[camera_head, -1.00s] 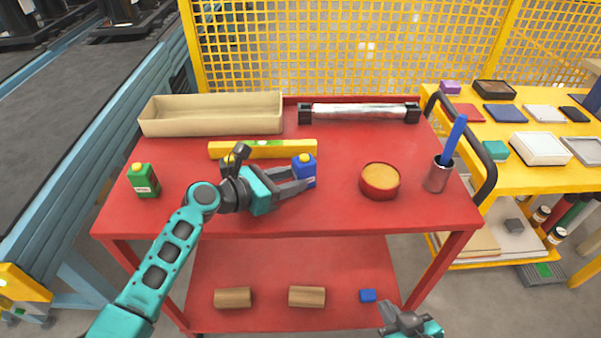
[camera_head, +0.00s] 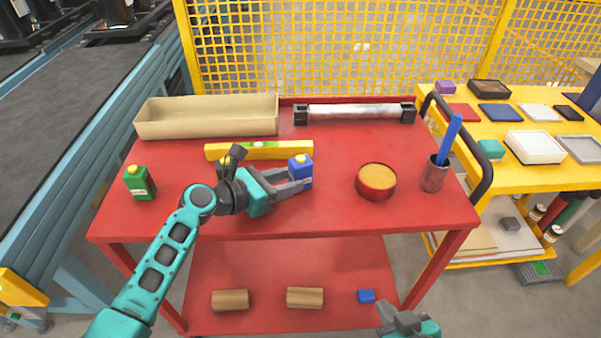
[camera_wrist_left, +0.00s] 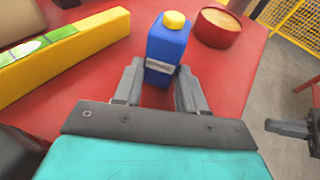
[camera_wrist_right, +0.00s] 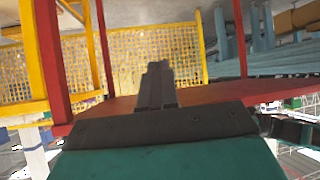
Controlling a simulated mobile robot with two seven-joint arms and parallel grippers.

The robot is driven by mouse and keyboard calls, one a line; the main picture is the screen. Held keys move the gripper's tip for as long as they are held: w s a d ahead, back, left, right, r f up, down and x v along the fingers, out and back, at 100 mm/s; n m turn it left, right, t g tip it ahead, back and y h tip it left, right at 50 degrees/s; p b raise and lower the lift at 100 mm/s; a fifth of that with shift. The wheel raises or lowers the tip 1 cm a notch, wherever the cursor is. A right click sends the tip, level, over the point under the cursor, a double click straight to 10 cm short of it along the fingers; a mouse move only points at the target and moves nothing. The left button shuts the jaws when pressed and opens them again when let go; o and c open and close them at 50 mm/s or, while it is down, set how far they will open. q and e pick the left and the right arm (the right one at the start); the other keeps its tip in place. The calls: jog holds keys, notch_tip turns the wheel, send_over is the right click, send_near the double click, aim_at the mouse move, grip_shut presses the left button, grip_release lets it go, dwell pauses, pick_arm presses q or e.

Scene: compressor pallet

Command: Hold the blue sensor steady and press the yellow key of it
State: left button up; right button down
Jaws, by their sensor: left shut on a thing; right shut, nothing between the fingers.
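The blue sensor (camera_head: 301,176) stands upright on the red cart top, a blue box with a pale label. Its round yellow key (camera_head: 300,159) is on top and uncovered. My left gripper (camera_head: 299,184) is shut on the sensor's lower part. The left wrist view shows the sensor (camera_wrist_left: 166,50) between the two fingers, with the yellow key (camera_wrist_left: 174,19) clear above them. My right gripper (camera_head: 402,318) is low at the bottom of the head view, in front of the cart and well away from the sensor. In the right wrist view its fingers (camera_wrist_right: 158,82) are together and empty.
A yellow level (camera_head: 258,151) lies behind my left gripper. A partly hidden yellow-topped object (camera_head: 221,165) is beside my wrist. A green bottle (camera_head: 140,182) is left.

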dwell(0.8)
